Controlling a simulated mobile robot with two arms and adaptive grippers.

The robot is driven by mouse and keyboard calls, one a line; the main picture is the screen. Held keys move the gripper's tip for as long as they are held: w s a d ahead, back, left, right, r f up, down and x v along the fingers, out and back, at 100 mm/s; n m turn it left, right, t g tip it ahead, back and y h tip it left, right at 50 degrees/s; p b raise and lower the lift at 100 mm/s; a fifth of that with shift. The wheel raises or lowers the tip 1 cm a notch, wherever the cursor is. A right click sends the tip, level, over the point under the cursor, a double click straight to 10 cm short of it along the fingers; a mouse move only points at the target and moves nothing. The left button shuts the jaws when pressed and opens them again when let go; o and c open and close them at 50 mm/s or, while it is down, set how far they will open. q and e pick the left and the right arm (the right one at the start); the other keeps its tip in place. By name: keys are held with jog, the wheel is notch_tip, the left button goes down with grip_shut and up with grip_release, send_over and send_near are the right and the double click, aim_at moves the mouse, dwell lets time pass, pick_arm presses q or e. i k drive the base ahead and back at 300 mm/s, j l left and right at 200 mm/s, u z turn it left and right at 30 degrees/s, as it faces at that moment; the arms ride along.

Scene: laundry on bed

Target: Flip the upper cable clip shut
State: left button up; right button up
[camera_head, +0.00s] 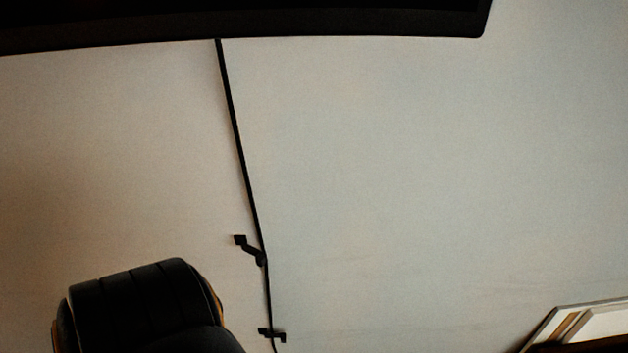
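The upper cable clip (249,249) is a small black piece on the pale wall at the cable. Its arm sticks out up and to the left, away from the cable, so it looks open. The black cable (237,150) runs down the wall from the dark screen above and passes the clip's right end. A lower clip (271,335) sits on the cable near the bottom edge. It reaches out to both sides of the cable, and I cannot tell whether it is shut. Neither of my grippers shows in the head view.
A wide black screen (250,22) spans the top left and middle. A dark, rounded, seamed object (140,302) stands at the lower left, left of the clips. A pale frame (598,322) shows at the lower right. The wall (430,170) right of the cable is clear.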

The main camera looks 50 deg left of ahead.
aim_at(261, 258)
jog(key=i+l+u, duration=0.1)
jog(key=u, duration=0.65)
jog(key=i+l+u, duration=0.1)
jog(key=u, duration=0.3)
jog(key=l+u, duration=0.35)
jog(key=j, duration=0.1)
